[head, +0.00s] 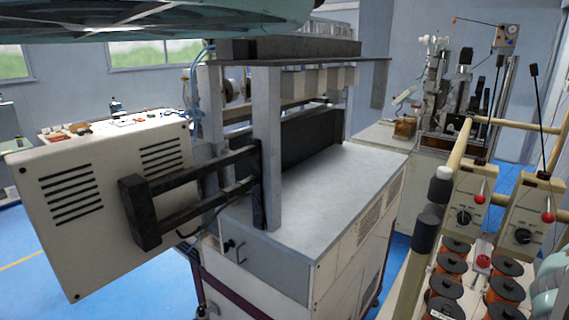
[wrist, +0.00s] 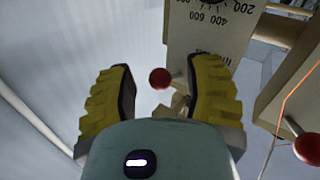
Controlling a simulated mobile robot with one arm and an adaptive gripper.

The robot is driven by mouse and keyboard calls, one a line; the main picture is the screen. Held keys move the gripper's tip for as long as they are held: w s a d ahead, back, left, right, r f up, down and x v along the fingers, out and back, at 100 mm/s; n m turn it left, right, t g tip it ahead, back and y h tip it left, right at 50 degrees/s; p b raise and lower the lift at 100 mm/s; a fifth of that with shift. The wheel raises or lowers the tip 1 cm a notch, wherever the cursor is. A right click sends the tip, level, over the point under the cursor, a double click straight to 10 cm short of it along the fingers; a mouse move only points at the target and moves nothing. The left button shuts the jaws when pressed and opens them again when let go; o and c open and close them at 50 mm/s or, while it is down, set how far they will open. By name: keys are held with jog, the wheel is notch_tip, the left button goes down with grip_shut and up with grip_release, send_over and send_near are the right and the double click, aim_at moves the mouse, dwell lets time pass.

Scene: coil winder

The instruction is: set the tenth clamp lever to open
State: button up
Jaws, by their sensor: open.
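In the wrist view, a lever with a red ball knob (wrist: 160,78) shows just beyond and between my gripper's two yellow ridged fingers (wrist: 160,95). The fingers are wide apart, and I cannot tell whether either touches the lever. Its short stem meets a beige dial box (wrist: 215,35), partly hidden by the right finger. A second red-knobbed lever (wrist: 307,147) is at the right edge. In the head view, two red-knobbed levers (head: 480,198) and (head: 547,217) stand on beige dial boxes. I cannot tell which is the tenth. My gripper is not clearly visible there.
Spools of copper-coloured wire (head: 451,262) stand below the dial boxes. Beige rails (head: 455,145) and upright black rods are close by. A large grey machine cabinet (head: 335,185) fills the middle of the head view. Blue floor (head: 115,265) is open at lower left.

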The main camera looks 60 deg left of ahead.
jog(key=shift+w, duration=0.1)
dwell(0.3)
grip_shut()
dwell(0.4)
